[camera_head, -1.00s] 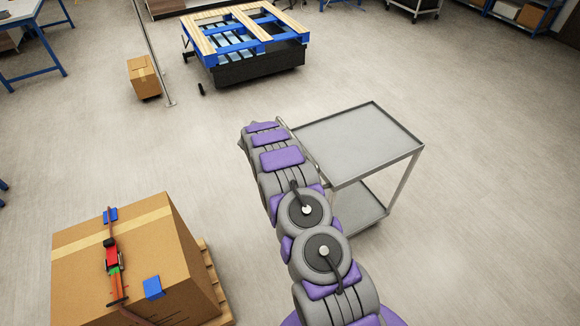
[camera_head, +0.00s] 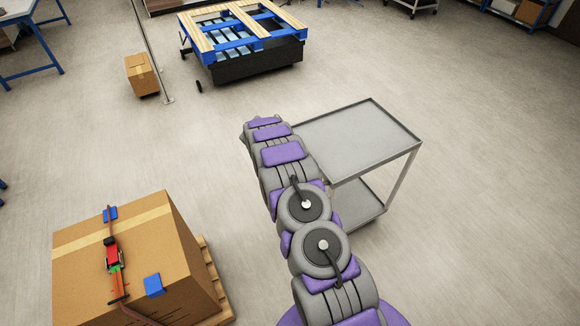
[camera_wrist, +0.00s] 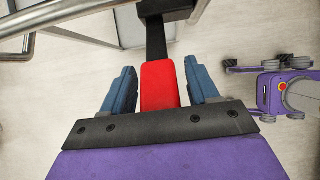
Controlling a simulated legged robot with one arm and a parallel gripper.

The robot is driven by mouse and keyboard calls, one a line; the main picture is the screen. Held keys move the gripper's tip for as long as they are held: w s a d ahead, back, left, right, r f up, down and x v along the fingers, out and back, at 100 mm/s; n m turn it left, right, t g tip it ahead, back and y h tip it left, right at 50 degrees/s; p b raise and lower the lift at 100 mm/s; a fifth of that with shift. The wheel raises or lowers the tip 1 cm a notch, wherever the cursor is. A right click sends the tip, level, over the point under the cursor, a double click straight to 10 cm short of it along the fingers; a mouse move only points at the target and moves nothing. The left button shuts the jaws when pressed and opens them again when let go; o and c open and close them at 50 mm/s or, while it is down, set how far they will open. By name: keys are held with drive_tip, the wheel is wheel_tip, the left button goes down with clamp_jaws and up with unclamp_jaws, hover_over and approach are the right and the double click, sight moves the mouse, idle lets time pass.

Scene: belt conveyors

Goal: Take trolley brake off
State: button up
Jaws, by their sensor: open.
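The grey metal trolley (camera_head: 355,138), with a flat top tray and a lower shelf, stands just right of my arm in the head view. In the wrist view, a red brake lever (camera_wrist: 160,87) on a black bracket (camera_wrist: 156,38) lies between the two blue fingers of my gripper (camera_wrist: 162,88). The fingers are open, one on each side of the red lever, with gaps visible between them and it. My gripper is hidden behind my arm in the head view. Metal rails of the trolley (camera_wrist: 75,13) cross the top left of the wrist view.
A strapped cardboard box (camera_head: 190,250) on a wooden pallet (camera_head: 213,280) stands at the lower left. A smaller carton (camera_head: 142,76) stands by a post. A blue and wooden pallet (camera_head: 235,38) is at the back. The floor right of the trolley is clear.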

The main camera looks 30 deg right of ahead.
drive_tip(key=shift+r, duration=0.1)
drive_tip(key=v, duration=1.7)
drive_tip(key=shift+a, duration=0.2)
drive_tip(key=shift+w, duration=0.15)
